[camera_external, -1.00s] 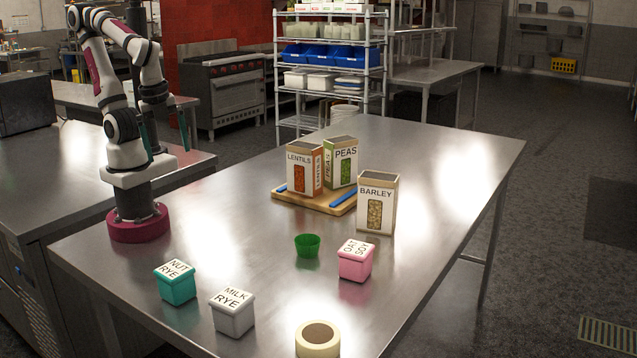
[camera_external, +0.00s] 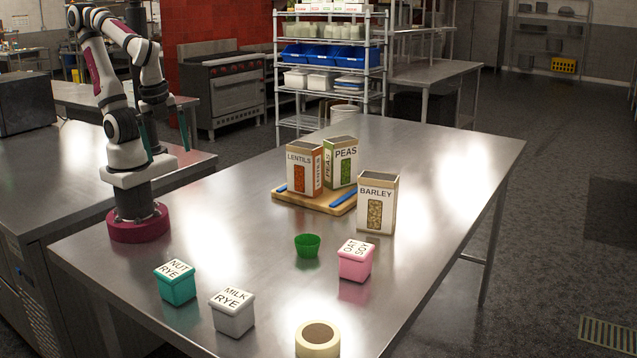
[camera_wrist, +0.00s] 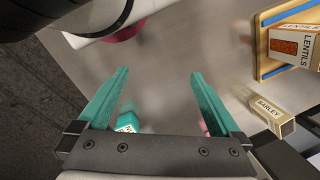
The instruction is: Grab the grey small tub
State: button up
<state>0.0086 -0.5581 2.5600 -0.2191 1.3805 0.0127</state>
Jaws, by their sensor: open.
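The grey small tub (camera_external: 233,316), with a white lid marked MILK RYE, stands upright near the table's front left in the external view. It cannot be made out in the wrist view. The teal tub (camera_external: 177,286), marked NUT RYE, stands just left of it; part of it shows between my fingers in the wrist view (camera_wrist: 128,120). My gripper (camera_wrist: 158,73) has its two teal fingers wide apart with nothing held between them. In the external view it hangs beside my arm, high above the table and well away from the grey tub.
A pink tub (camera_external: 355,262), a green cup (camera_external: 307,245) and a round cream container (camera_external: 318,341) stand to the right. A barley box (camera_external: 377,205) stands beside a wooden board (camera_external: 315,203) holding lentils (camera_external: 302,168) and peas (camera_external: 343,162) boxes. The table's middle left is clear.

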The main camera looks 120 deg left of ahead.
jog(key=w+d+m+g+h, duration=0.1)
jog(key=w+d+m+h, duration=0.25)
jog(key=w, duration=0.45)
jog(key=w+d+m+g+h, duration=0.2)
jog(key=w+d+h, duration=0.15)
jog(key=w, duration=0.45)
jog(key=m+t+h, duration=0.4)
jog(key=m+h, duration=0.2)
jog(key=h, duration=0.2)
send_near(232, 297)
jog(key=x, duration=0.4)
jog(key=shift+s+d+f, duration=0.15)
jog(key=shift+s+d, duration=0.05)
jog(key=shift+d, duration=0.2)
jog(key=x, duration=0.5)
jog(key=shift+w+d+f, duration=0.15)
jog(key=shift+w, duration=0.15)
jog(key=c, duration=1.5)
